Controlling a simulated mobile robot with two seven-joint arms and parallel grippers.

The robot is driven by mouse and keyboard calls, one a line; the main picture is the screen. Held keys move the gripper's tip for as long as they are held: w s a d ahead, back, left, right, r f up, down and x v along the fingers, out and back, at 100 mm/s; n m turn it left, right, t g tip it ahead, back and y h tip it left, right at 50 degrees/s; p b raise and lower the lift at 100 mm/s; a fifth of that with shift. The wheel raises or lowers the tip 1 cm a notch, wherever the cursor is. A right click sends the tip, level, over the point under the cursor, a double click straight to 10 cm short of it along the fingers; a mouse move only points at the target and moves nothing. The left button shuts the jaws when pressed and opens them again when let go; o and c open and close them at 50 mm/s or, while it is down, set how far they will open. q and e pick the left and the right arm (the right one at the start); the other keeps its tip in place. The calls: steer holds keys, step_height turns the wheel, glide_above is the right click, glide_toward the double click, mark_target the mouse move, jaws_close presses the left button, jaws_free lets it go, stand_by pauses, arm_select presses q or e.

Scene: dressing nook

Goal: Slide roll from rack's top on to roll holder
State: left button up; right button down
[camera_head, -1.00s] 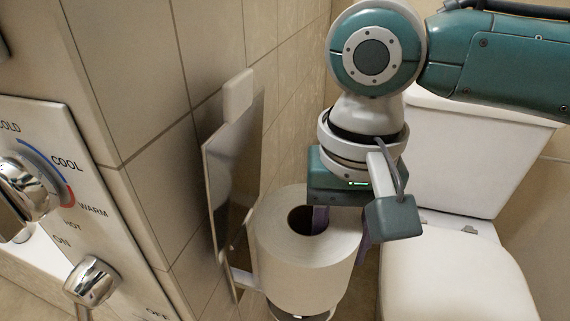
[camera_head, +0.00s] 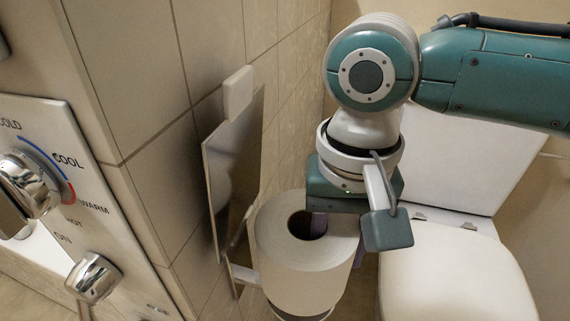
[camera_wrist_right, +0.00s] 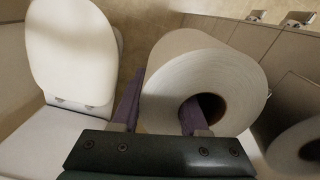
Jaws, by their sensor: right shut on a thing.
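The white toilet roll (camera_head: 300,272) stands almost upright beside the wall, with its open core facing up. It also shows in the wrist view (camera_wrist_right: 168,92). My right gripper (camera_head: 340,236) is shut on the roll's wall from above, one purple finger inside the core and the other outside. Both fingers show in the wrist view (camera_wrist_right: 160,110). A shiny metal plate (camera_head: 222,172) is on the tiled wall, with a pale arm (camera_head: 243,273) reaching from its foot towards the roll. A dark rounded edge (camera_head: 302,316) shows under the roll. I cannot tell whether the roll touches it. My left gripper is not in view.
A white toilet (camera_head: 450,280) stands close on the right. A shower control panel (camera_head: 100,225) with chrome knobs is on the left wall corner. A pale block (camera_head: 238,92) sits at the plate's top. There is little room between wall and toilet.

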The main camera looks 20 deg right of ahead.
steer(key=shift+f, duration=0.15)
steer(key=shift+f, duration=0.4)
steer(key=shift+d+f, duration=0.1)
steer(key=shift+d, duration=0.05)
